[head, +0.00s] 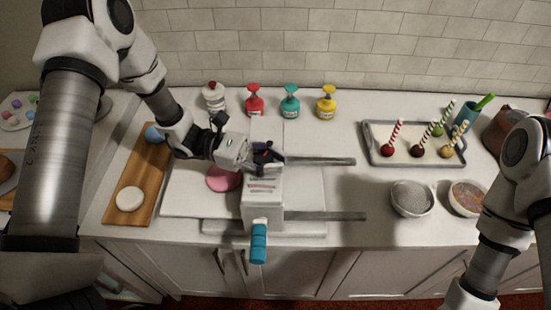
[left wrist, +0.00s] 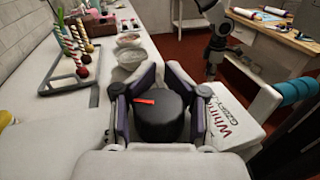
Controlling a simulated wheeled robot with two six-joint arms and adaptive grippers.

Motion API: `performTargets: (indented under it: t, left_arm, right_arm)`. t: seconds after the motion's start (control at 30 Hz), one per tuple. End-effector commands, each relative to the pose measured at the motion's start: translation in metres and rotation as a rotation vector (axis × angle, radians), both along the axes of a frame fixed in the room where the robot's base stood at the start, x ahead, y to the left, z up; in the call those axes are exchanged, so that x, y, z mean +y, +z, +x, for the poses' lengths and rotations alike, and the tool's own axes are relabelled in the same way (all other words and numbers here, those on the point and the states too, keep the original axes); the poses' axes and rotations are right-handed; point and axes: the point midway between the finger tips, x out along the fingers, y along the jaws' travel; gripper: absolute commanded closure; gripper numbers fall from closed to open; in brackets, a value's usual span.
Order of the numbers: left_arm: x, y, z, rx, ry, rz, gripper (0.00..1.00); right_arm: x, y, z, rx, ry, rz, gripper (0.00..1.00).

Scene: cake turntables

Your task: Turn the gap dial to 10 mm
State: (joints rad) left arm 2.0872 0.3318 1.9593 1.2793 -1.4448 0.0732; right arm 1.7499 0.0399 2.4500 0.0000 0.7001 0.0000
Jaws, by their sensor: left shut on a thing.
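The gap dial (left wrist: 162,118) is a round black knob with a red pointer mark, seen close in the left wrist view. The red mark lies at the upper left of its top face. My left gripper (head: 266,156) is shut on the dial, with its fingers (left wrist: 160,105) on both sides of it. The dial sits at the top of the white sheeter housing (head: 262,205), whose printed side also shows in the left wrist view (left wrist: 232,108). No scale numbers can be read. My right arm shows at the right, but its fingers cannot be made out.
A teal handle (head: 258,243) sticks out at the front of the machine. A pink disc (head: 223,178) lies left of the housing. A tray (head: 375,158) of cake pops and bowls (head: 411,199) stand to the right. Red, teal and yellow bottles (head: 290,102) line the back.

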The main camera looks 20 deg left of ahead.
Motion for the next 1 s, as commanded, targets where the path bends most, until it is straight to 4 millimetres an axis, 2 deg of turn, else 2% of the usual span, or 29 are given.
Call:
performTargets:
  t: [0.17,0.3,0.4,0.53,0.8,0.83,0.87,1.0]
  left_arm:
    - [0.001,-0.004,0.002,-0.002,0.101,-0.003,1.00]
    - [0.001,-0.008,0.006,-0.002,0.284,-0.004,1.00]
    - [0.002,-0.007,0.009,-0.003,0.388,-0.003,1.00]
    - [0.003,-0.003,0.011,-0.003,0.455,0.000,1.00]
    - [0.003,-0.001,0.011,0.000,0.461,0.002,1.00]
    - [0.003,-0.001,0.011,0.000,0.461,0.002,0.58]
    - [0.003,-0.001,0.011,0.000,0.461,0.002,0.50]
    - [0.003,0.000,0.011,-0.001,0.460,0.001,0.50]
  right_arm:
    - [0.000,-0.016,0.000,0.000,0.000,0.000,0.60]
    - [0.000,-0.043,0.000,0.000,0.000,0.000,0.60]
    - [0.000,-0.056,0.000,0.001,0.000,0.000,0.60]
    - [0.000,-0.061,0.000,0.000,0.000,0.000,0.60]
    - [0.000,-0.058,0.000,0.000,0.000,0.000,0.60]
    - [0.000,-0.058,0.000,0.000,0.000,0.000,0.60]
    - [0.000,-0.058,0.000,0.000,0.000,0.000,0.60]
    - [0.000,-0.058,0.000,0.000,0.000,0.000,0.60]
